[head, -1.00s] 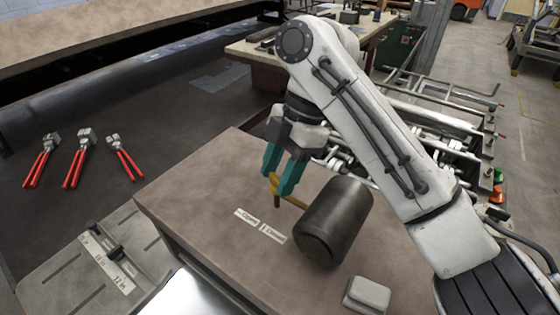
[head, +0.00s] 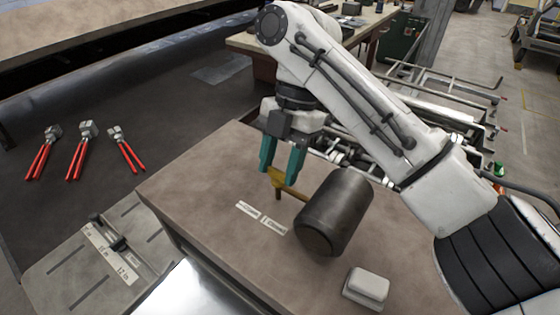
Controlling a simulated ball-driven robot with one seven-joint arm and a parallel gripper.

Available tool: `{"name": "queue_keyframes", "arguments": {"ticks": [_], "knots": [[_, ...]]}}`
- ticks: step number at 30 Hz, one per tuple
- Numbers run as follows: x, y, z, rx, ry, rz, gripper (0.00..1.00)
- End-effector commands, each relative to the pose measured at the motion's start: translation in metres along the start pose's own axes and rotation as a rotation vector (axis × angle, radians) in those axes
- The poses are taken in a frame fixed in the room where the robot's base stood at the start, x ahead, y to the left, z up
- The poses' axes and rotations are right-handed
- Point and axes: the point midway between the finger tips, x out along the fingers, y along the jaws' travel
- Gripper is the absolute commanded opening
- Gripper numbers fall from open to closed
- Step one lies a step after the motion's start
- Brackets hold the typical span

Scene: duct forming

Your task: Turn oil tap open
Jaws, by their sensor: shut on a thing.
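The oil tap (head: 292,194) is a small brass-yellow piece at the upper left of a dark metal cylinder (head: 335,213). The cylinder lies on its side on the brown bench top (head: 200,190). My gripper (head: 281,170), with teal fingers, points down at the tap from above. It is shut on the tap's handle (head: 276,176), which shows between and just below the fingertips. The fingers hide part of the handle.
Labels (head: 262,217) lie on the bench left of the cylinder. A pale block (head: 366,287) sits at the front. Red-handled tools (head: 82,150) lie on the dark surface at left. A grey plate with a sliding stop (head: 112,240) is front left. Pipe racks stand behind.

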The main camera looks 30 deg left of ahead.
Motion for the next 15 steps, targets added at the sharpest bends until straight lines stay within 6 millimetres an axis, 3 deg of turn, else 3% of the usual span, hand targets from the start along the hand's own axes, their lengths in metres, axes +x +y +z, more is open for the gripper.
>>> {"name": "queue_keyframes", "arguments": {"ticks": [6,7,15], "knots": [[-0.0008,-0.0002,0.0004,0.000,-0.002,0.001,0.16],[-0.0008,-0.0002,0.0004,0.000,-0.002,0.001,0.50],[-0.0003,-0.0001,0.0001,0.000,-0.001,0.000,0.72]]}}
